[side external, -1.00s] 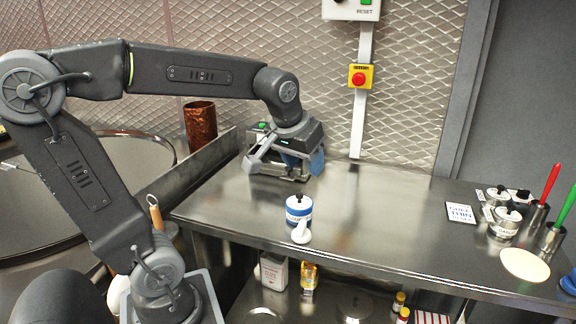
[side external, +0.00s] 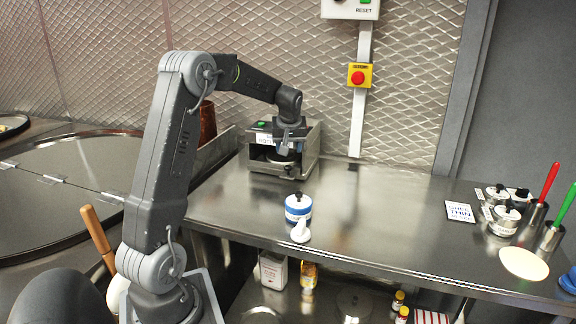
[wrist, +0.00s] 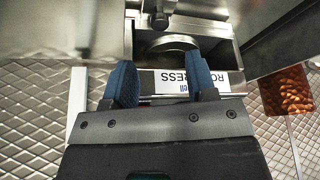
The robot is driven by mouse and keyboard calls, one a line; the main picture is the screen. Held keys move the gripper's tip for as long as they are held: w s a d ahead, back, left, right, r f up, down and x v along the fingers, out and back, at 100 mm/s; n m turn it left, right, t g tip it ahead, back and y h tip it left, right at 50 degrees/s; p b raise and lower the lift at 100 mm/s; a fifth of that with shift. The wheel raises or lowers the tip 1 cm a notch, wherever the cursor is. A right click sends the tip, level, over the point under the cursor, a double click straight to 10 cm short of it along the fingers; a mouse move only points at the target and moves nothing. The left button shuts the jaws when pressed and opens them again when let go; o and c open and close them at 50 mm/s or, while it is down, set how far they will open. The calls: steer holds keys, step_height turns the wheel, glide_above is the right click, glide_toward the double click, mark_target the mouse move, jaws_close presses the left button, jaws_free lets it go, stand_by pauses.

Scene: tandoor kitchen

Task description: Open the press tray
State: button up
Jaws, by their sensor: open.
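The roti press (side external: 309,160) is a steel box at the back left of the steel counter. A white label with "PRESS" on it shows in the wrist view (wrist: 205,82). A round metal plate (wrist: 170,42) and a dark knob (wrist: 160,19) show at the press opening there. I cannot tell how far out the tray stands. My gripper (side external: 284,146) is pointed down at the upper front of the press. In the wrist view its blue fingertips (wrist: 161,82) are apart, with the label between and beyond them and nothing held.
A blue-and-white jar (side external: 298,208) with a white scoop stands in front of the press. Steel canisters (side external: 503,222) and red- and green-handled tools stand at the right. A copper cup (side external: 207,122) is behind the arm. The middle of the counter is clear.

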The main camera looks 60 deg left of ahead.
mark_target(288, 166)
steer(key=x, duration=0.8)
steer(key=shift+a+f, duration=0.2)
steer(key=shift+f, duration=0.15)
steer(key=shift+c, duration=0.4)
steer(key=shift+w, duration=0.1)
jaws_close()
